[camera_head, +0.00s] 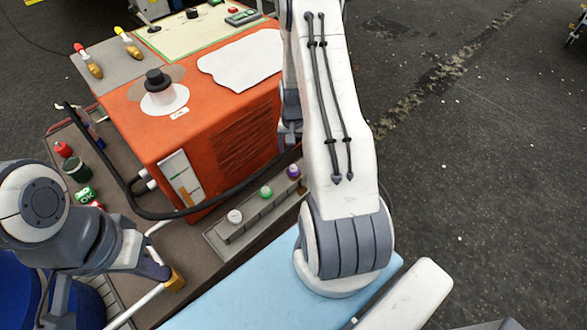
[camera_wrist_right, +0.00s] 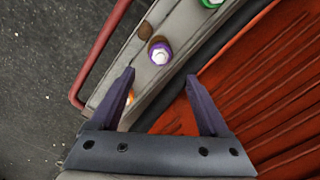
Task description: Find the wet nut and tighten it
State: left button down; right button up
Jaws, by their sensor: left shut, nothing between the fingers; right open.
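A purple nut (camera_wrist_right: 160,52) with a pale hex top sits on a grey strip (camera_wrist_right: 180,30). Brown stain patches (camera_wrist_right: 147,30) lie on the strip beside it. A green nut (camera_wrist_right: 210,2) is cut by the top edge, and an orange one (camera_wrist_right: 127,98) shows partly behind a finger. In the head view the strip carries a white nut (camera_head: 234,216), a green nut (camera_head: 266,192) and a purple nut (camera_head: 293,171). My right gripper (camera_wrist_right: 160,76) is open and empty, with the purple nut ahead between its fingertips. My left gripper (camera_head: 158,270) is shut and empty at lower left.
An orange machine (camera_head: 215,120) with a black knob (camera_head: 155,80) stands behind the strip. A black hose (camera_head: 150,214) curves round its front. A red rail (camera_wrist_right: 100,50) runs along the strip's outer side. A red button (camera_head: 63,149) and a green OK item (camera_head: 83,194) lie at left.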

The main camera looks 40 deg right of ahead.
aim_at(293, 169)
notch_tip(293, 169, down, 9)
jog(key=shift+r+b, duration=0.1)
jog(key=shift+b, duration=0.55)
grip_shut()
jog(key=m+p, duration=0.1)
jog(key=m, duration=0.3)
jog(key=shift+m+p, duration=0.55)
jog(key=shift+m, duration=2.25)
